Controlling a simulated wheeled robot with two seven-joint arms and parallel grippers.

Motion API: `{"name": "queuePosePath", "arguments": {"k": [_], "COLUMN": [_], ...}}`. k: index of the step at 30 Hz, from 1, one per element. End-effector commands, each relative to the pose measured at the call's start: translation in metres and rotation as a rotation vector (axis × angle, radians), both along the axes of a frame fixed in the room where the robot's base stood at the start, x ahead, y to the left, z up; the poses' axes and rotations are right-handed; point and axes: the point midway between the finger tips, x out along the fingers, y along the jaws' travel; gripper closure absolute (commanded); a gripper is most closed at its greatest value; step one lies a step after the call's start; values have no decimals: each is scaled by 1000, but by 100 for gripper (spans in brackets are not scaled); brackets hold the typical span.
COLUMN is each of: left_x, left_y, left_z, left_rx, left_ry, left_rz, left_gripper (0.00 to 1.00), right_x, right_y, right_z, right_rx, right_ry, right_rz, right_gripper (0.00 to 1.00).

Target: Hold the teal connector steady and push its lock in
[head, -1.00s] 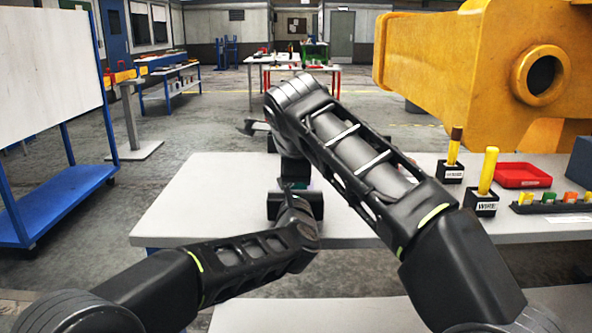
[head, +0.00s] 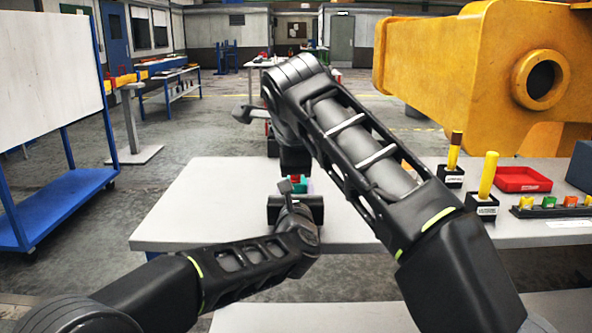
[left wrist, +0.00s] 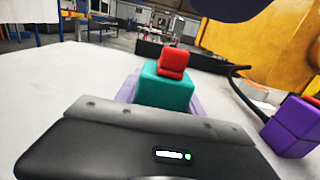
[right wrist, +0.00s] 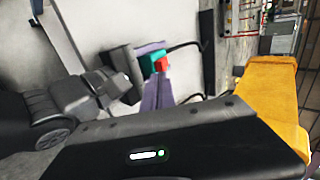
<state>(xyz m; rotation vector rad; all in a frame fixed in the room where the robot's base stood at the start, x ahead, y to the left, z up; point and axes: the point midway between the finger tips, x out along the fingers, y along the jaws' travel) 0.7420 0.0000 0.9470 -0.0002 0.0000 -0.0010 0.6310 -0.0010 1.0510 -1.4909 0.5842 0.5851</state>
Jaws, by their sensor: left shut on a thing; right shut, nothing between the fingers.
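The teal connector (head: 303,186) shows in the head view just past my left gripper (head: 297,199). In the left wrist view, the teal block (left wrist: 165,92) stands upright just beyond the gripper's edge, with the red lock (left wrist: 174,64) on top, standing proud of it. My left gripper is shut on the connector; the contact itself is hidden. My right gripper (head: 295,163) is shut and empty, above and beyond the connector, apart from it. The right wrist view shows the teal side (right wrist: 148,60) and red lock (right wrist: 162,64) beside the dark left gripper (right wrist: 122,65).
A purple connector (left wrist: 290,128) with a red top sits to the right in the left wrist view, near a black cable (left wrist: 242,92). On the table's right are yellow-handled tools in holders (head: 484,195), a red tray (head: 522,180) and a rack (head: 550,210). The left tabletop (head: 200,210) is clear.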

Motion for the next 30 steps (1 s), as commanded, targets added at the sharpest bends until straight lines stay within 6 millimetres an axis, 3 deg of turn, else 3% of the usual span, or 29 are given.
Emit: {"name": "queuePosePath", "arguments": {"k": [9, 23, 24, 30], "left_x": [0, 0, 0, 0], "left_y": [0, 1, 1, 1], "left_z": [0, 0, 0, 0], "left_rx": [0, 0, 0, 0], "left_ry": [0, 0, 0, 0], "left_rz": [1, 1, 1, 1], "left_gripper": [100, 100, 52, 36], "right_x": [-35, -39, -39, -39], "right_y": [0, 0, 0, 0], "right_z": [34, 37, 37, 37], "right_rx": [1, 1, 1, 1], "right_ry": [-3, -1, -1, -1], "right_rz": [0, 0, 0, 0], "right_gripper": [100, 100, 100, 100]}}
